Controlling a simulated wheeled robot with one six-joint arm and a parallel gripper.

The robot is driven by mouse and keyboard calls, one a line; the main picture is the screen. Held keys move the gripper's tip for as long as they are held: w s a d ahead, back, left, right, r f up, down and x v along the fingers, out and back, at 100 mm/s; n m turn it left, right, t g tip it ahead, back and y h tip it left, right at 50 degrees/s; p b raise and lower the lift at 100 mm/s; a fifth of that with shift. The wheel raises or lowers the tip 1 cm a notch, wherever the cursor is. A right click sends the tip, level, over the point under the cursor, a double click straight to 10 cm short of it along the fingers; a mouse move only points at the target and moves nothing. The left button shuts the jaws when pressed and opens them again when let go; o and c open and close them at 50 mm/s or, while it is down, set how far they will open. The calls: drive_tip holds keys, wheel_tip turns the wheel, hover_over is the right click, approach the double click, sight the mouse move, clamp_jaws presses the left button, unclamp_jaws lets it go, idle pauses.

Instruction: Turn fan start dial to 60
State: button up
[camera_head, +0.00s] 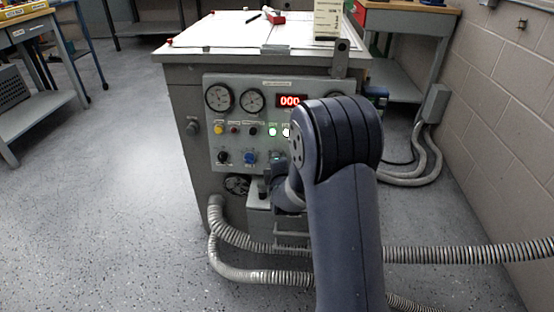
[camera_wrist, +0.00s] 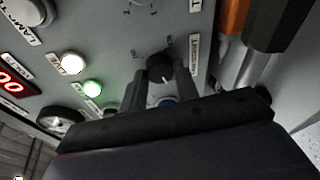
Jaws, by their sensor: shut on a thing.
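A black round dial (camera_wrist: 160,66) with a white pointer line and scale marks around it sits on the grey panel in the wrist view. Its printed numbers are too blurred to read. My gripper (camera_wrist: 160,76) has a dark finger on each side of this dial and is shut on it.
A red display (camera_head: 289,101) reads 000. Two round gauges (camera_head: 219,97) sit above a row of small lamps and buttons. A black knob (camera_head: 222,157) and the blue knob (camera_head: 250,158) are at lower left. Ribbed conduits (camera_head: 245,240) run below. Open floor lies left.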

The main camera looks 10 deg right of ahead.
drive_tip(key=shift+n+g+p, duration=0.3)
drive_tip(key=shift+n+p, duration=0.45)
drive_tip(key=shift+n, duration=0.15)
drive_tip(key=o, duration=1)
drive_tip(key=shift+c, duration=0.2)
drive_tip(key=shift+s+r, duration=0.1)
drive_tip(key=p+v, duration=0.2)
drive_tip(key=v, duration=0.8)
drive_tip(key=shift+s+a+p, duration=0.15)
drive_tip(key=shift+s+p, duration=0.15)
drive_tip(key=shift+p, duration=0.1)
drive_tip(key=shift+w, duration=0.1)
